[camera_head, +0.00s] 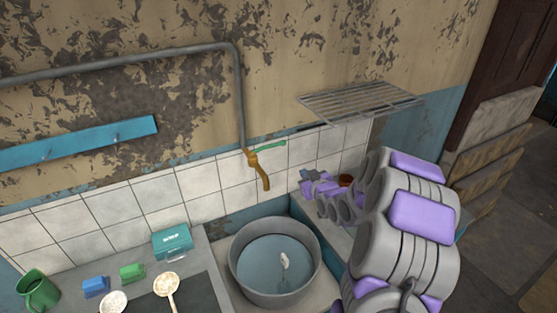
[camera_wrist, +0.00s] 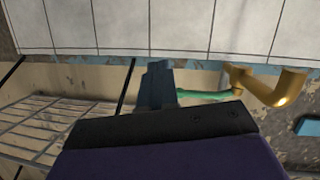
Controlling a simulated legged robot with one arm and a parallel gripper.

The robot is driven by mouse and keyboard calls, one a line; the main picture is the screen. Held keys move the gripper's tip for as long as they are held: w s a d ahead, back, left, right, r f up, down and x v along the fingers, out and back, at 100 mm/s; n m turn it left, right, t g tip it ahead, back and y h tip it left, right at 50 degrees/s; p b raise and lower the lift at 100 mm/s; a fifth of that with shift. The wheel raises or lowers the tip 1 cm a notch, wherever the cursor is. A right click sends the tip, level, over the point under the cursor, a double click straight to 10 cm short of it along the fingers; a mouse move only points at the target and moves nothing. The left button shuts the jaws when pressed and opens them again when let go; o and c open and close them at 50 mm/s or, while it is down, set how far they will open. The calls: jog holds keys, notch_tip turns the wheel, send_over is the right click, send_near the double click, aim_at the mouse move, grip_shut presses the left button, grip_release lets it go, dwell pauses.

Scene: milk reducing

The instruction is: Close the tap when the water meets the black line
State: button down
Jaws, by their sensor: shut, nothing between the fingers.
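The brass tap (camera_head: 262,172) hangs from the grey pipe on the wall, with a green handle (camera_head: 270,146) pointing right. In the wrist view the tap (camera_wrist: 270,86) is at the right and its handle (camera_wrist: 203,96) runs left from it, partly behind the gripper. The grey round basin (camera_head: 236,262) stands below the tap and holds bluish water (camera_head: 262,257). A small white patch shows in the water. I cannot make out a black line or a stream. My gripper (camera_head: 308,178) is shut and empty, right of the tap and apart from it; its tip (camera_wrist: 158,75) shows in the wrist view.
A wire rack (camera_head: 358,100) sticks out from the wall above my arm. A small reddish-brown object (camera_head: 346,181) sits behind my arm. A teal box (camera_head: 172,241), blue and green blocks, spoons and a green mug (camera_head: 38,291) stand on the left counter.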

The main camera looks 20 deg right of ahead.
jog(key=s+a+r+m+t+y+b, duration=0.1)
jog(key=s+a+r+t+y+b, duration=0.15)
jog(key=s+a+t, duration=0.3)
jog(key=h+b, duration=0.1)
jog(key=b, duration=0.2)
send_near(275, 145)
jog(key=f+x, duration=0.1)
jog(key=x, duration=0.5)
jog(key=shift+w+r, duration=0.25)
jog(key=shift+w, duration=0.15)
dwell(0.3)
jog(key=shift+w, duration=0.1)
jog(key=shift+w+d+r+p, duration=0.1)
jog(key=shift+w+r+p, duration=0.2)
jog(key=shift+r+p, duration=0.15)
dwell(0.4)
